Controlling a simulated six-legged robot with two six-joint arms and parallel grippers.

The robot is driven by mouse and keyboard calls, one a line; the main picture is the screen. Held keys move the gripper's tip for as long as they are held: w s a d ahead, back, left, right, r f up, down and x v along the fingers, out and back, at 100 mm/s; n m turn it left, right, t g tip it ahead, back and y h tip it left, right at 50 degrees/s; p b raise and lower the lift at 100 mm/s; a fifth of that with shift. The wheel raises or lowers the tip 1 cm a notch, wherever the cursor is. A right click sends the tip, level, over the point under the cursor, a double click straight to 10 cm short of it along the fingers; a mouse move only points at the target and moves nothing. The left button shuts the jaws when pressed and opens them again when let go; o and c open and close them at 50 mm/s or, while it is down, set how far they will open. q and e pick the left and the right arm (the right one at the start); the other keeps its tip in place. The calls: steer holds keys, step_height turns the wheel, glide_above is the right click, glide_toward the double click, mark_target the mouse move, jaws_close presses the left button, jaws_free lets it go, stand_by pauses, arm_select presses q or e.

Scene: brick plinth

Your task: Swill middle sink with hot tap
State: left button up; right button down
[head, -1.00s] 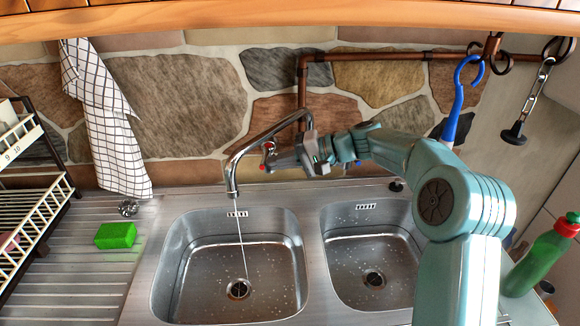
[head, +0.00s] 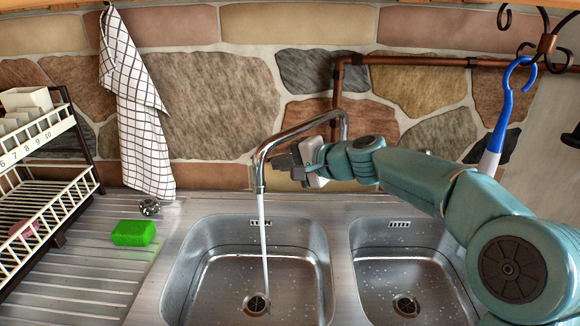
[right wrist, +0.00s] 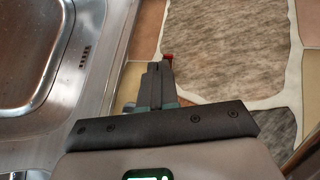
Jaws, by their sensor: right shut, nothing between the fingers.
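The metal tap spout (head: 262,160) arches over the left of two visible steel basins (head: 205,290). A steady water stream (head: 265,240) falls from it to that basin's drain (head: 256,303). My right gripper (head: 276,163) is shut and empty beside the spout, at the tap body. In the right wrist view its closed fingers (right wrist: 153,78) end right by a small red piece (right wrist: 168,57), which looks like the hot tap's marker. I cannot tell whether they touch. The tap handles are mostly hidden behind my gripper in the head view. My left gripper is out of view.
A second basin (head: 400,270) lies to the right, beneath my right arm. A green sponge (head: 133,233) and a metal plug (head: 149,207) sit on the drainer at left, near a dish rack (head: 60,205). A checked towel (head: 140,120) and a blue-handled brush (head: 503,110) hang by the stone wall.

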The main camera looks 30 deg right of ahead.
steer(key=shift+w+a, duration=0.25)
steer(key=shift+w, duration=0.05)
stand_by(0.7)
